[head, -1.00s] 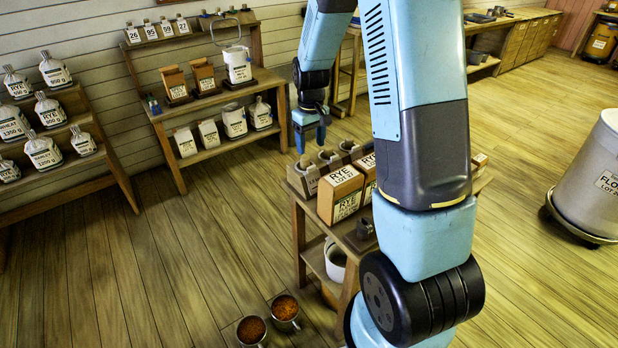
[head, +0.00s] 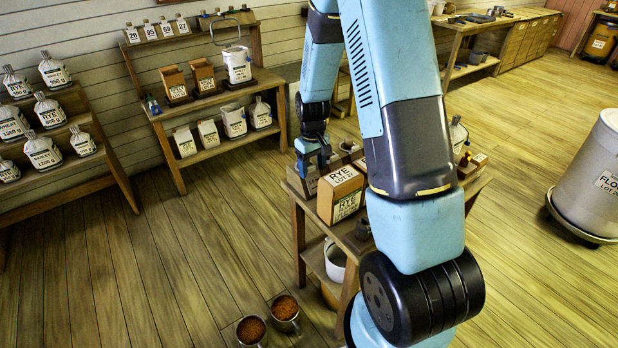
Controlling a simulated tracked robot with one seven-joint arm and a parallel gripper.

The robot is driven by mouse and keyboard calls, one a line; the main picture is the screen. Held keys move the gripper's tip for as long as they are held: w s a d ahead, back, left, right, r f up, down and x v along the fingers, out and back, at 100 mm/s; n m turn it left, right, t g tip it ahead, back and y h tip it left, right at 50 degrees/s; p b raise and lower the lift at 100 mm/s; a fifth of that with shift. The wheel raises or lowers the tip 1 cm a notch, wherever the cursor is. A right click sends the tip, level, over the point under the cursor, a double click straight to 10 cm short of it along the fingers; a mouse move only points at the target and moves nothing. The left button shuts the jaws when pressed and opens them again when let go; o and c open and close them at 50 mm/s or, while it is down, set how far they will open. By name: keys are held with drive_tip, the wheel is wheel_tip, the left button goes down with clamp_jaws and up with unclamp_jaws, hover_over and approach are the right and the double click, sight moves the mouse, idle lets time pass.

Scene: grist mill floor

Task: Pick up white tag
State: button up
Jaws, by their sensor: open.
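I cannot make out a loose white tag. White labels show on the wooden rye box (head: 341,187) on the small table and on the shelf goods. My gripper (head: 314,168) hangs open, pointing down, at the back left corner of the small table (head: 352,238). It is in front of or just above the small containers behind the rye box; I cannot tell whether it touches any. My arm hides the middle and right of the tabletop.
Sacks (head: 42,152) fill the left rack. Two cups of orange-brown grain (head: 285,308) stand on the floor by the table. A large flour bin (head: 592,185) stands at right. The left floor is clear.

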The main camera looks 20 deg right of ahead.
clamp_jaws()
idle(0.5)
drive_tip(key=shift+r, duration=0.15)
wheel_tip(320, 180, up, 18)
idle(0.6)
drive_tip(key=c, duration=0.7)
unclamp_jaws()
drive_tip(key=c, duration=0.4)
wheel_tip(320, 180, up, 7)
hover_over(312, 174)
